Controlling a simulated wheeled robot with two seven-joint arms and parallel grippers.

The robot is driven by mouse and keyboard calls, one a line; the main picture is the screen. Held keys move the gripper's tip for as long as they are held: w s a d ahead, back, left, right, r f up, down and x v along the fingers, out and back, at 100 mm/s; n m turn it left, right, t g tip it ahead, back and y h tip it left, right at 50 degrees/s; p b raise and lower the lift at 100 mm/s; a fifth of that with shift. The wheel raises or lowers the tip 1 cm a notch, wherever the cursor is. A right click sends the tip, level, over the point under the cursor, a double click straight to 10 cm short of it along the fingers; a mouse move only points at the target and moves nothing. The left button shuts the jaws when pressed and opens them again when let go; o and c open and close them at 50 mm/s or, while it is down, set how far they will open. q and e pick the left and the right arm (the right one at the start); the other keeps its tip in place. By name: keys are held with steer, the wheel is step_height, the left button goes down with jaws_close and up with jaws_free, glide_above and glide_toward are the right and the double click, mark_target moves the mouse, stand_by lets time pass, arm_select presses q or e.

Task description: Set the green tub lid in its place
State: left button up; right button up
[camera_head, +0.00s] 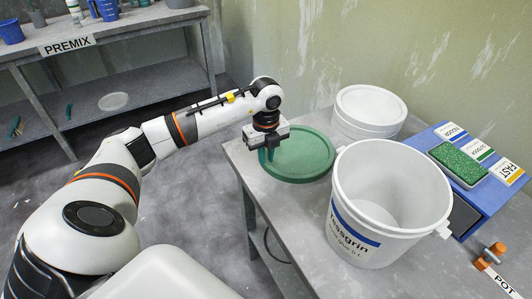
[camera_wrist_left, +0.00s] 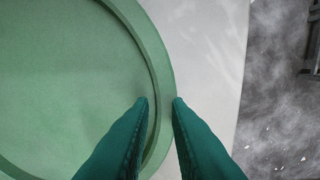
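The green tub lid (camera_head: 303,158) lies flat at the left of the grey table and fills the left of the left wrist view (camera_wrist_left: 65,85). I cannot tell if it touches the table. My left gripper (camera_head: 270,155) is at the lid's left edge. Its dark green fingers (camera_wrist_left: 161,100) straddle the raised rim, one inside and one outside, with a narrow gap; whether they press on it is unclear. The white tub (camera_head: 352,215) with a blue band stands open and empty right of the lid. My right gripper is not in view.
A white tub with a white lid (camera_head: 370,105) stands behind. A blue box (camera_head: 487,195) with labels and a green pad is at right. An orange-and-grey object (camera_head: 490,256) lies near the POT label (camera_head: 500,281). The PREMIX shelf (camera_head: 110,38) is back left.

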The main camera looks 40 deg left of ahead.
arm_select(q)
steer(key=shift+r, duration=0.1)
jaws_close()
steer(key=shift+r, duration=0.15)
steer(key=shift+r+p, duration=0.65)
steer(key=shift+p, duration=0.05)
steer(key=shift+r+p, duration=1.75)
steer(key=shift+r, duration=0.55)
steer(key=shift+f, duration=0.1)
